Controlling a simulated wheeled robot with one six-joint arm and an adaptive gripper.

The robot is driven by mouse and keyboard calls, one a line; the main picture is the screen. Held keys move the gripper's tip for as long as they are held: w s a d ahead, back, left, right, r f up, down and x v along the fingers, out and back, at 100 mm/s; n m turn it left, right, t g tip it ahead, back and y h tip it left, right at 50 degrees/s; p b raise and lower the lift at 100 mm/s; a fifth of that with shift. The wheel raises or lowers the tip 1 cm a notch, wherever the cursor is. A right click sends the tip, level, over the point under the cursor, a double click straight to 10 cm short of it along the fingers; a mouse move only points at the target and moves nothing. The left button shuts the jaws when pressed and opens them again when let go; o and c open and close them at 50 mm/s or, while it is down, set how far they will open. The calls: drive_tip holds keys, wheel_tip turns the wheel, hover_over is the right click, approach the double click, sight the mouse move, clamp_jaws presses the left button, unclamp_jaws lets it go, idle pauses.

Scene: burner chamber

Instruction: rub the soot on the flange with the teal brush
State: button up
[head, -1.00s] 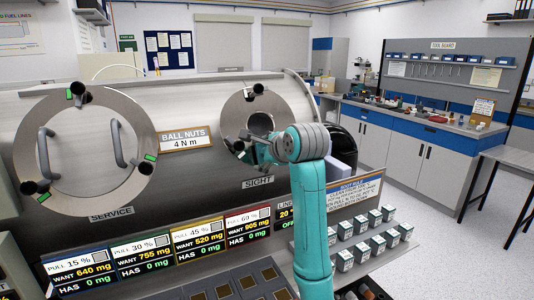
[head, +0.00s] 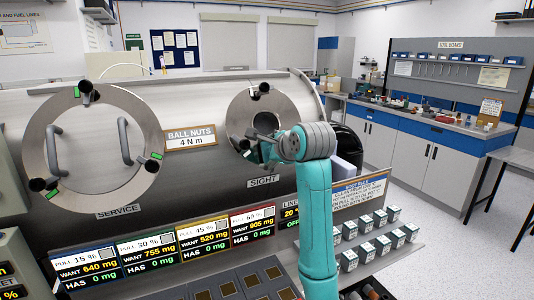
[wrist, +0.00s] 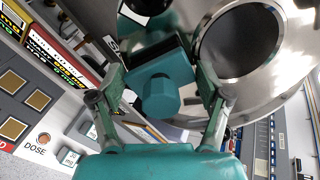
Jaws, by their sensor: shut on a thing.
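The flange (head: 276,106) is the bright metal ring of the SIGHT port, around a dark round opening. It fills the upper right of the wrist view (wrist: 279,73). My gripper (wrist: 160,88) has one finger on each side of the teal brush (wrist: 160,92) and is shut on it. The brush is a teal block with a faceted knob facing the wrist camera and a dark far edge. It is at the flange's lower part; I cannot tell whether it touches. In the head view my gripper (head: 262,148) partly covers the flange. I cannot make out soot.
The SERVICE port (head: 92,150) with two handles is at the left. Dose displays (head: 205,238) and a control panel lie below. Several small boxes (head: 375,235) stand on a shelf right of my arm. Dark clamps (head: 265,89) stick out around the flange.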

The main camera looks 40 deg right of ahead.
drive_tip(key=shift+s+d, duration=0.25)
drive_tip(key=shift+d, duration=0.5)
drive_tip(key=shift+w+a, duration=0.25)
drive_tip(key=shift+a, duration=0.55)
drive_tip(key=shift+w+a, duration=0.25)
drive_tip(key=shift+a, duration=0.55)
drive_tip(key=v, duration=0.6)
drive_tip(key=shift+s+d+r, duration=0.1)
drive_tip(key=shift+d, duration=0.1)
